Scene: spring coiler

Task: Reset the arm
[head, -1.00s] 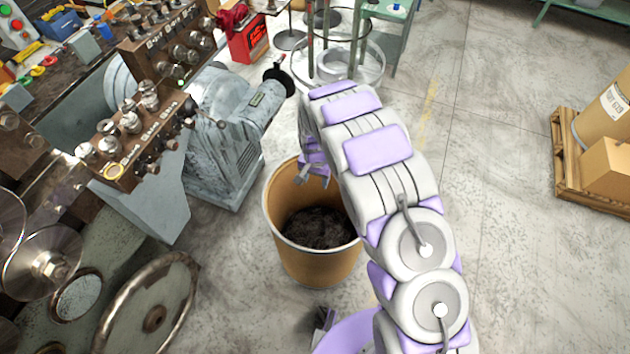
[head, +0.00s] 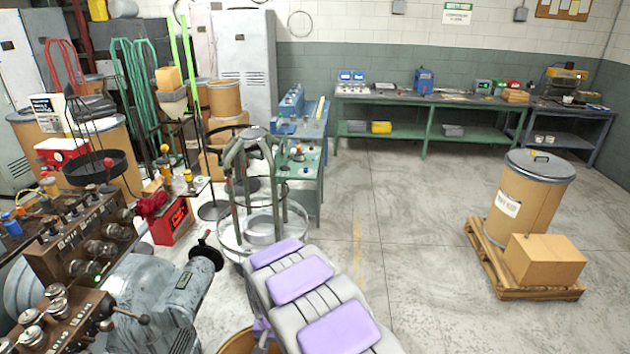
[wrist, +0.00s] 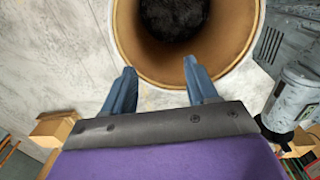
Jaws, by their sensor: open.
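My arm shows at the bottom of the head view as white links with purple pads. My gripper (wrist: 160,85) shows in the wrist view with its two blue-grey fingers apart and nothing between them. Past the fingertips is the mouth of a brown drum (wrist: 235,62) with dark material (wrist: 174,16) inside. In the head view only a bit of the drum's rim (head: 236,342) shows at the bottom edge, and my arm hides most of the gripper.
The grey coiler machine (head: 155,300) stands close on the left. A wire stand with a round base (head: 262,225) is behind my arm. A pallet (head: 490,268) with a lidded drum (head: 530,200) and a box (head: 545,260) sits right. Open floor (head: 420,220) lies between. Green benches (head: 430,105) line the back.

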